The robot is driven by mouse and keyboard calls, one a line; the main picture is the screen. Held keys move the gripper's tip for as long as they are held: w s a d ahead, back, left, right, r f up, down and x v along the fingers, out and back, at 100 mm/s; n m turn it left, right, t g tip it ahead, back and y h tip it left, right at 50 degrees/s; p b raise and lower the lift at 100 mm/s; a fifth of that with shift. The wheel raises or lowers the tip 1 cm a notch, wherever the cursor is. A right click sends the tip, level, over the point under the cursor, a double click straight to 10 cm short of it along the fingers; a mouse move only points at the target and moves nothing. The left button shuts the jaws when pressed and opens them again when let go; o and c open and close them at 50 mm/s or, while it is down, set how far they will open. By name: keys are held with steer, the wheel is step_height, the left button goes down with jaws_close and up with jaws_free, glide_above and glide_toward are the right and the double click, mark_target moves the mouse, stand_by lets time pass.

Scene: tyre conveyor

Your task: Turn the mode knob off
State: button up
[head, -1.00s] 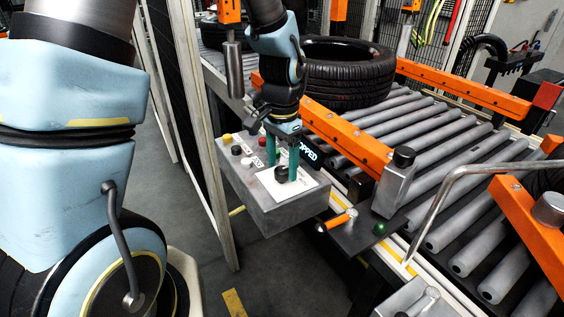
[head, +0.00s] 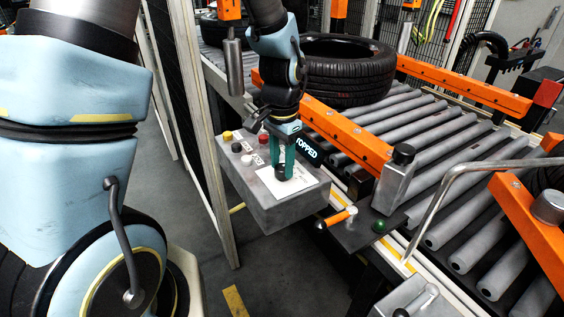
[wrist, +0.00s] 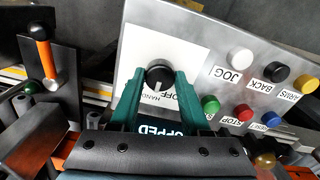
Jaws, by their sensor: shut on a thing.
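The mode knob (wrist: 158,73) is black and round on a white plate (wrist: 196,52) of the grey control box (head: 262,212). A light mark shows on its lower side in the wrist view, near the printed words HAND and OFF. I cannot tell exactly which word it points at. My gripper (head: 283,172) reaches down to the knob from above. Its two green fingers are shut on the knob, one on each side, also in the wrist view (wrist: 157,80). In the head view the fingers hide much of the knob.
White, black, yellow, green, red and blue buttons sit beside the plate; the white JOG button (wrist: 240,58) is nearest. A display reading partly "OPPED" (head: 307,149) stands behind the box. A roller conveyor (head: 440,145), a tyre (head: 347,78) and an orange-handled lever (head: 337,219) are close by.

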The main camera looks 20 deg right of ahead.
jaws_close()
steer(key=shift+n, duration=0.4)
steer(key=n, duration=0.3)
steer(key=shift+n, duration=2.6)
steer(key=o, duration=1.1)
jaws_free()
